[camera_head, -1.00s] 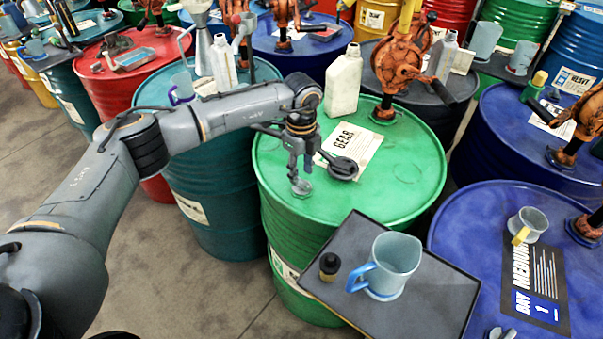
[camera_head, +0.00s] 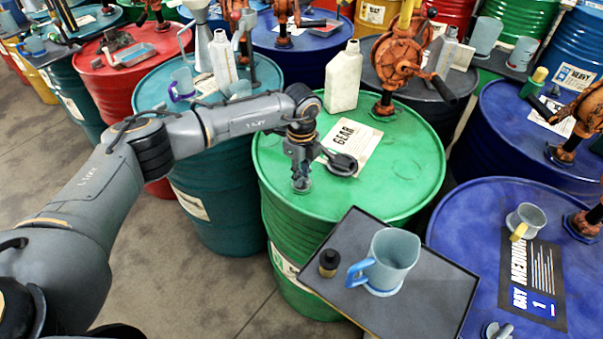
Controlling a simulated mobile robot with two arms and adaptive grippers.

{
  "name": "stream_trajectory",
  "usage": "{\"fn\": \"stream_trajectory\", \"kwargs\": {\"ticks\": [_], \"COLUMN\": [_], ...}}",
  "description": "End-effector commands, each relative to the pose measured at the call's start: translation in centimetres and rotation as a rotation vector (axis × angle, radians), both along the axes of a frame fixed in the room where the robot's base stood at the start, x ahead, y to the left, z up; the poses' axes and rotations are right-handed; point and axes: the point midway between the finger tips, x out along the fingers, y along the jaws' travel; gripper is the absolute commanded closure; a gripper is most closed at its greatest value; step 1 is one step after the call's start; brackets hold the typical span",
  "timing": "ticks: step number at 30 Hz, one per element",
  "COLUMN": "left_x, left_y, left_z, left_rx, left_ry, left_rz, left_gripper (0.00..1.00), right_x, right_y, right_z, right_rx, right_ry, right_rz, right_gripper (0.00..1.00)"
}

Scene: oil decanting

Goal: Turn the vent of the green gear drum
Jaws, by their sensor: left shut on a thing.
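The green gear drum (camera_head: 390,190) stands in the middle, with a paper GEAR label (camera_head: 350,143) on its lid. My left gripper (camera_head: 301,180) points down at the near left part of the lid and is shut on the drum's vent (camera_head: 301,187), a small grey piece that shows just below the fingertips. The fingers cover most of the vent, so its angle cannot be told. My right gripper is not in view.
A white jug (camera_head: 343,80) and an orange hand pump (camera_head: 397,62) stand at the back of the green lid. A black tray (camera_head: 430,300) with a measuring jug (camera_head: 388,262) and a small black bottle (camera_head: 329,262) is at the near side. Teal and blue drums crowd both sides.

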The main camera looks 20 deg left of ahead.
Motion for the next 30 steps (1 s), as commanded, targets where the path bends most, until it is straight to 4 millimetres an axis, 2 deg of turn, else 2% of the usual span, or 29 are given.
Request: {"fn": "stream_trajectory", "kwargs": {"ticks": [11,30], "left_x": [0.1,0.1], "left_y": [0.0,0.0], "left_z": [-0.2,-0.2], "left_rx": [0.000,0.000], "left_ry": [-0.002,-0.004], "left_rz": [-0.138,-0.724], "left_gripper": [1.00,1.00], "right_x": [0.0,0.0], "right_y": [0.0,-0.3], "right_z": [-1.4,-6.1], "right_rx": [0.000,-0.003], "right_ry": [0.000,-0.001], "right_rz": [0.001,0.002], "right_gripper": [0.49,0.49]}}
